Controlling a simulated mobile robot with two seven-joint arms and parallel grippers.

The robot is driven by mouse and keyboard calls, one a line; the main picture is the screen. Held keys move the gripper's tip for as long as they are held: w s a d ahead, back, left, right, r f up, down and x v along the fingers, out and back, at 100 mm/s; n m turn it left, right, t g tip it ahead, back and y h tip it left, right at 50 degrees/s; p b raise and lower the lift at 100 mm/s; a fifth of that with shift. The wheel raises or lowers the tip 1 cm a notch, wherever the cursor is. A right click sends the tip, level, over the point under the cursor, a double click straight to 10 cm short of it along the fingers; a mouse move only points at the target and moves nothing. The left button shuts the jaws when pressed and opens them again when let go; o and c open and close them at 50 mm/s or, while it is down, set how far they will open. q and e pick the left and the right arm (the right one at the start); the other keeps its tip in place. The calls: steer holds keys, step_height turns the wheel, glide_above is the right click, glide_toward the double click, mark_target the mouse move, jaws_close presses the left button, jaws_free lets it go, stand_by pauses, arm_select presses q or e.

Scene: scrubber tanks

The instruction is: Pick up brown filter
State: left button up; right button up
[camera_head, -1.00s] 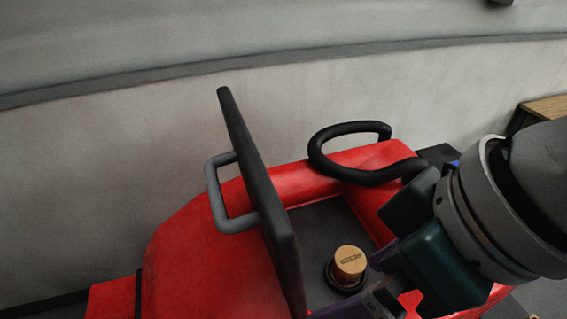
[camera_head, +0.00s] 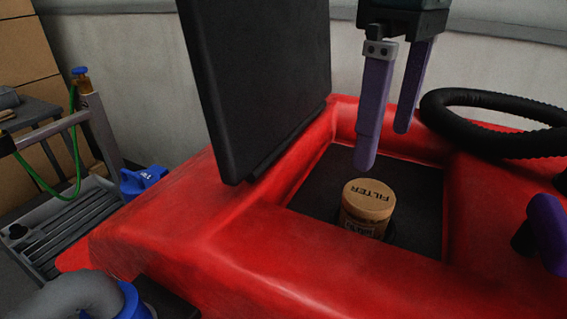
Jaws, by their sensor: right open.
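The brown filter (camera_head: 368,202) is a short round cylinder with FILTER printed on top. It stands upright in the dark recess (camera_head: 313,190) of the red scrubber tank (camera_head: 215,240). My right gripper (camera_head: 384,148) has two purple fingers pointing down, spread apart with nothing between them. It hangs above and behind the filter in the picture, and the nearer fingertip looks close to the filter's top edge. I cannot tell the exact gap. My left gripper is not in view.
A black lid (camera_head: 262,80) stands raised left of the recess. A black hose-like loop (camera_head: 490,100) and a purple knob-like part (camera_head: 545,232) are at the right. A grey rack (camera_head: 105,140) with a green hose, a blue object (camera_head: 143,180) and a grey pipe (camera_head: 75,292) are at the left.

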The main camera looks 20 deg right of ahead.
mark_target(369, 193)
step_height(369, 193, down, 4)
steer(key=shift+w+r, duration=0.1)
steer(key=shift+r, duration=0.1)
steer(key=f, duration=0.5)
steer(key=shift+a+f+p, duration=0.2)
steer(key=shift+f+p, duration=0.1)
steer(key=shift+p, duration=0.05)
jaws_close()
stand_by(0.3)
